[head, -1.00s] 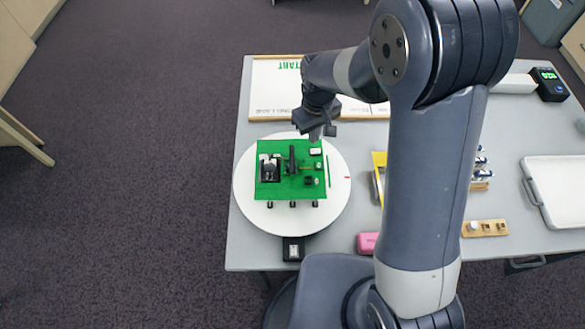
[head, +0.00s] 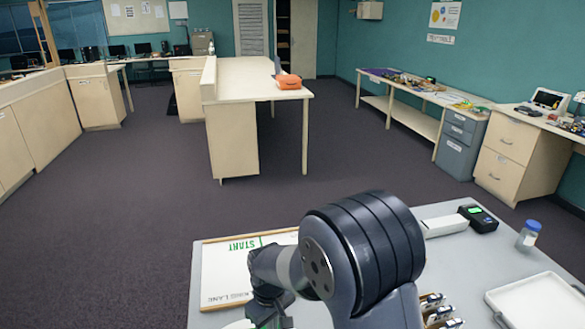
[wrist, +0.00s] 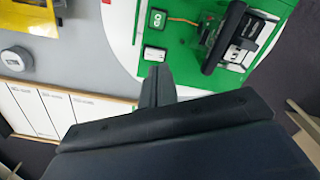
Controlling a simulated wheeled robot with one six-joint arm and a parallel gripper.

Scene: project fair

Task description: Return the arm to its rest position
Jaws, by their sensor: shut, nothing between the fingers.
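My gripper (wrist: 158,82) is shut and empty; its fingers show at the middle of the wrist view. In the head view my gripper (head: 270,312) is at the bottom edge, partly cut off, with my arm bent beside it. In the wrist view a green board (wrist: 190,55) with black and white parts lies on a white round plate (wrist: 122,42). The fingers overlap the plate's edge in the picture; I cannot tell how high above it they are.
The grey table (head: 460,255) carries a white lane board (head: 222,285), a white tray (head: 540,303), a black box with a green display (head: 478,218) and a blue-capped bottle (head: 528,235). Farther off, an orange case (head: 288,81) sits on a long bench. The carpet between is clear.

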